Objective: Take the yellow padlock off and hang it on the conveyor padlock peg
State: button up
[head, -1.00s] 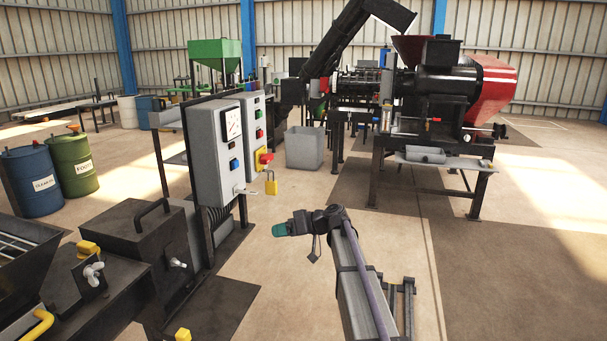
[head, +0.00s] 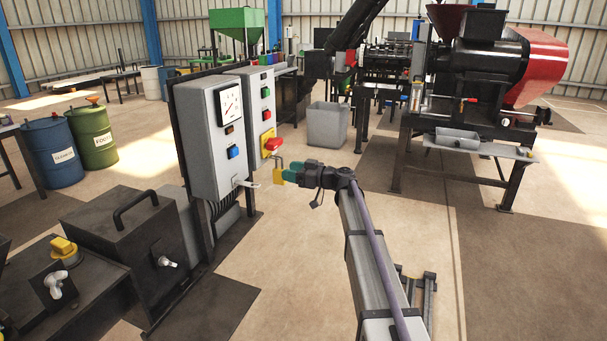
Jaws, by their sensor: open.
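The yellow padlock (head: 279,177) hangs below the red knob (head: 273,144) on its yellow plate, on the grey control cabinet. Its shackle shows above the body. My gripper (head: 288,176), with teal fingers, is open and points left at the padlock. The fingertips overlap the padlock's right side in the picture. I cannot tell whether they touch it or stand around it. I cannot make out the conveyor padlock peg.
A white lever handle (head: 246,183) sticks out of the nearer cabinet (head: 212,135), just left of the padlock. A grey bin (head: 327,125) stands behind. The black and red press (head: 490,60) is at the right. The floor between is clear.

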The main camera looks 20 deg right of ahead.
aim_at(276, 168)
jog(key=x, duration=0.6)
jog(key=shift+w+a, duration=0.1)
jog(key=shift+w, duration=0.1)
jog(key=shift+c, duration=0.3)
grip_shut()
jog(key=shift+o, duration=0.3)
grip_release()
jog(key=shift+s, duration=0.1)
